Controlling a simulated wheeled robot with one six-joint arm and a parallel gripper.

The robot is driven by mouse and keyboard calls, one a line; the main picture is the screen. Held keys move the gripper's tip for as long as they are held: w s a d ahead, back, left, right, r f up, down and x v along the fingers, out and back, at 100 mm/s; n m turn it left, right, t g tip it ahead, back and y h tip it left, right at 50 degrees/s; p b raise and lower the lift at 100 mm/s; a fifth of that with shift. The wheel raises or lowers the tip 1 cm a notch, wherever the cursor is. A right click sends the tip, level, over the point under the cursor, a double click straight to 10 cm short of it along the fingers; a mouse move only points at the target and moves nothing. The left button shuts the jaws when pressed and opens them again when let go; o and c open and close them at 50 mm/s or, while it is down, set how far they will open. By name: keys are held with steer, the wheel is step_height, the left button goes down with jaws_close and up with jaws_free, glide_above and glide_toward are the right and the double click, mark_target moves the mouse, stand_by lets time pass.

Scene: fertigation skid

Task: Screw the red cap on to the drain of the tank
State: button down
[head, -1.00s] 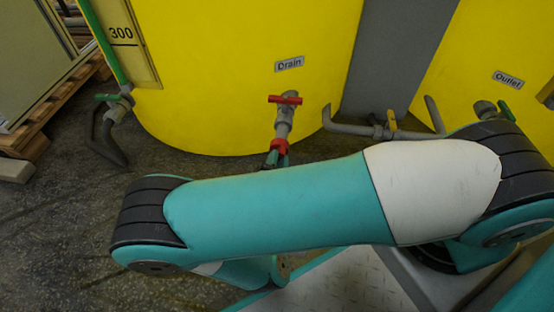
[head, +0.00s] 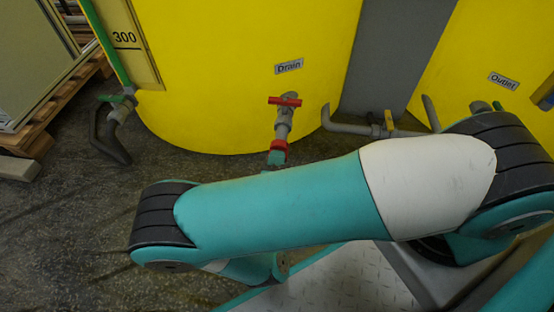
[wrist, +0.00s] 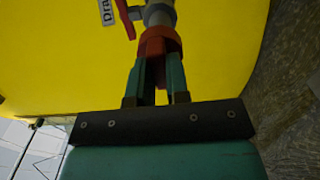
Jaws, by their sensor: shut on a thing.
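The yellow tank (head: 230,60) carries a "Drain" label above a grey drain pipe (head: 283,128) with a red valve handle (head: 285,101). The red cap (head: 279,146) is at the lower end of this pipe, in line with it. In the wrist view the red cap (wrist: 158,42) meets the grey drain end (wrist: 160,15). My gripper (wrist: 158,68) is shut on the cap, one green finger on each side. In the head view my gripper (head: 277,158) shows just below the cap, partly hidden by my arm. The thread inside is hidden.
A grey pipe with a yellow handle (head: 389,120) runs right of the drain towards a second yellow tank (head: 490,60) labelled "Outlet". A bent dark hose (head: 105,135) hangs at the left. A wooden pallet (head: 35,140) stands far left. The floor between is clear.

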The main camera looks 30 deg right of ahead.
steer(key=m, duration=0.5)
steer(key=shift+m, duration=0.4)
steer(key=c, duration=0.5)
jaws_free()
steer(key=shift+c, duration=0.2)
steer(key=shift+a, duration=0.1)
steer(key=p+v, duration=0.2)
steer(key=v, duration=0.6)
